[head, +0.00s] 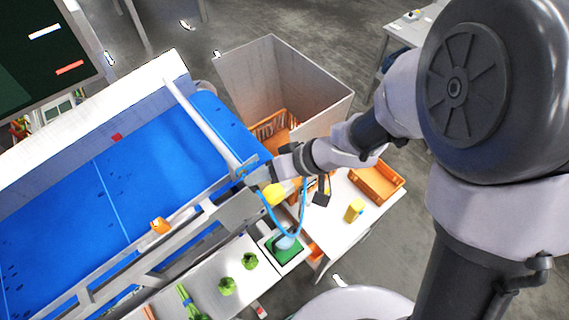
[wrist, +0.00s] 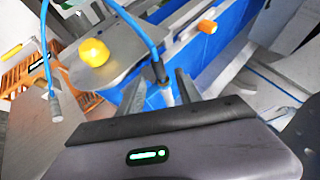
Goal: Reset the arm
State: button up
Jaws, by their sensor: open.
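My gripper (head: 256,168) is at the end of my arm, over the near right corner of the blue wash basin (head: 150,170). In the wrist view my gripper (wrist: 158,90) has its two fingers apart. A blue hose (wrist: 130,20) passes behind the fingers, with a small fitting between them in the picture; I cannot tell whether they touch it. No held object is clear.
Green vegetables (head: 228,286) lie on the white counter (head: 215,300). A grey bin (head: 290,75) stands behind the arm. An orange tray (head: 376,182) and a yellow cylinder (head: 355,209) are on the right table.

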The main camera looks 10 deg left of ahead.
jog(key=v, duration=1.4)
jog(key=w+d+f+m+t+b, duration=0.1)
jog(key=w+f+m+t+b, duration=0.15)
jog(key=w+t+b, duration=0.35)
jog(key=w+d+f+m+t+b, duration=0.1)
jog(key=w+d+f+t+b, duration=0.2)
jog(key=b, duration=0.5)
jog(key=w+d+f+m+t+h+b, duration=0.1)
jog(key=d+f+m+t+h+b, duration=0.35)
jog(key=d+f+h+b, duration=0.8)
jog(key=s+d+f+m+g+y+b, duration=0.1)
jog(key=s+d+f+m+g+b, duration=0.1)
jog(key=s+f+b, duration=0.35)
jog(key=s+d+f+m+g+y+b, duration=0.1)
jog(key=s+d+f+m+g+b, duration=0.2)
jog(key=f+b, duration=0.4)
jog(key=s+a+f+g+y+b, duration=0.3)
jog(key=s+a+f+b, duration=0.4)
jog(key=s+f, duration=0.3)
jog(key=shift+a+y+b, duration=0.25)
jog(key=shift+y+b, duration=0.1)
jog(key=shift+b, duration=0.3)
